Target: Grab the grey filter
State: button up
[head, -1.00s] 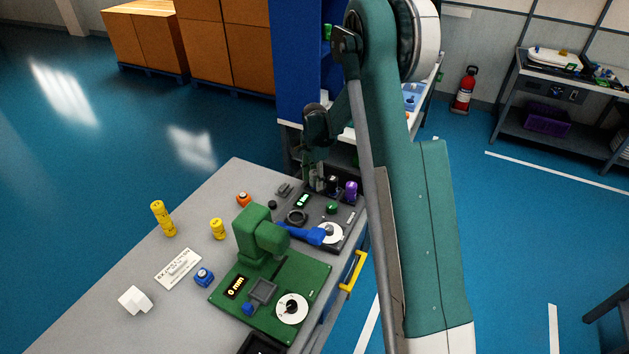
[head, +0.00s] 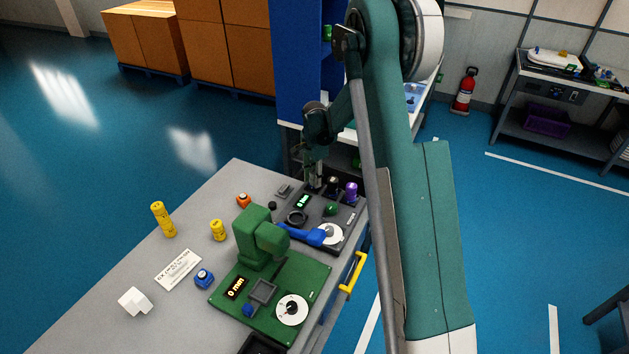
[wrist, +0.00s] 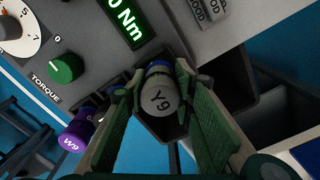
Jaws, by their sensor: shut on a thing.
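The grey filter (wrist: 160,97), a small cylinder marked Y9 with a blue band, stands between my fingers in the wrist view. My gripper (wrist: 158,112) has its two green fingers on either side of the filter, shut on it. A dark socket wall surrounds the filter's far end; I cannot tell whether the filter is clear of the socket. In the head view my gripper (head: 316,184) points down at the far end of the dark test panel (head: 318,218). The filter is too small to make out there.
A purple filter (wrist: 75,136) marked W9 stands beside my gripper, also seen in the head view (head: 351,191). A torque knob (wrist: 66,68) and lit display (wrist: 126,20) are close by. Empty dark compartments (wrist: 275,115) lie to the right. A green tester (head: 262,240) stands nearer.

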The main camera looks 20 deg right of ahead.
notch_tip(320, 180, up, 9)
jog(key=shift+f, duration=0.1)
dwell(0.4)
